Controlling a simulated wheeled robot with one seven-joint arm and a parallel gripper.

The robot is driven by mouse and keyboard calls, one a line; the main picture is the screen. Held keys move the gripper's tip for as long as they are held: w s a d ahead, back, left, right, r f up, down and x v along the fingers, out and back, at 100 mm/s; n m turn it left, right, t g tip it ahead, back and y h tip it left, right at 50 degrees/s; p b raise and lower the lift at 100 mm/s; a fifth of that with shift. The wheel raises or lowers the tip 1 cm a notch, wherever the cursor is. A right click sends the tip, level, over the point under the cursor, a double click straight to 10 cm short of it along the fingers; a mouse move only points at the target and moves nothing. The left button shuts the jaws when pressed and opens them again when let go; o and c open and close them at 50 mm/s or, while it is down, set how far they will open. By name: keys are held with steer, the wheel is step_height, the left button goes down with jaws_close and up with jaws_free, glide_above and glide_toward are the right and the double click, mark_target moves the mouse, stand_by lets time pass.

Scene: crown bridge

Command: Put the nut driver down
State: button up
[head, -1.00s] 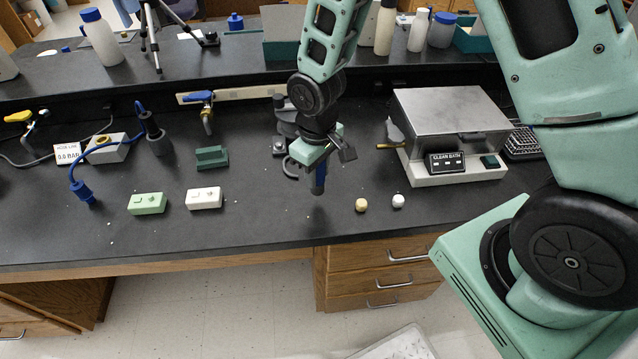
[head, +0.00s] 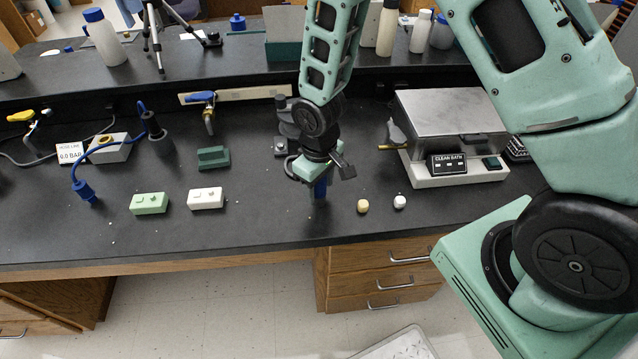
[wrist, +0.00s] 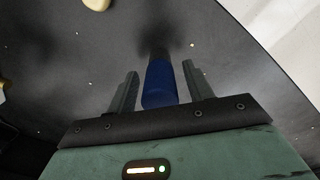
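The nut driver (head: 320,188) has a blue handle and stands about upright near the bench's front edge, under my gripper (head: 319,180). In the wrist view its blue handle (wrist: 160,84) is between the two fingers of my gripper (wrist: 159,68). A narrow gap shows on each side of the handle, so the fingers are open around it. The lower end of the tool is dark and blurred against the black bench top (head: 260,220). I cannot clearly see its contact with the bench.
A cream knob (head: 362,206) and a white knob (head: 399,201) lie to the right, before the clean bath (head: 455,140). A white block (head: 206,198), a green block (head: 149,203) and a dark green holder (head: 213,158) are to the left. Bench between is clear.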

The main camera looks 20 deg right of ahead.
step_height(320, 180, up, 12)
steer(key=shift+r, duration=0.1)
steer(key=s+a+r+n, duration=0.1)
steer(key=s+a+r, duration=0.2)
steer(key=s, duration=0.7)
steer(key=s+a+r+n, duration=0.1)
steer(key=s+a+r, duration=0.2)
steer(key=s+r, duration=0.4)
steer(key=s, duration=0.3)
steer(key=shift+r+y, duration=0.2)
steer(key=shift+y, duration=0.1)
steer(key=shift+a, duration=0.15)
stand_by(0.3)
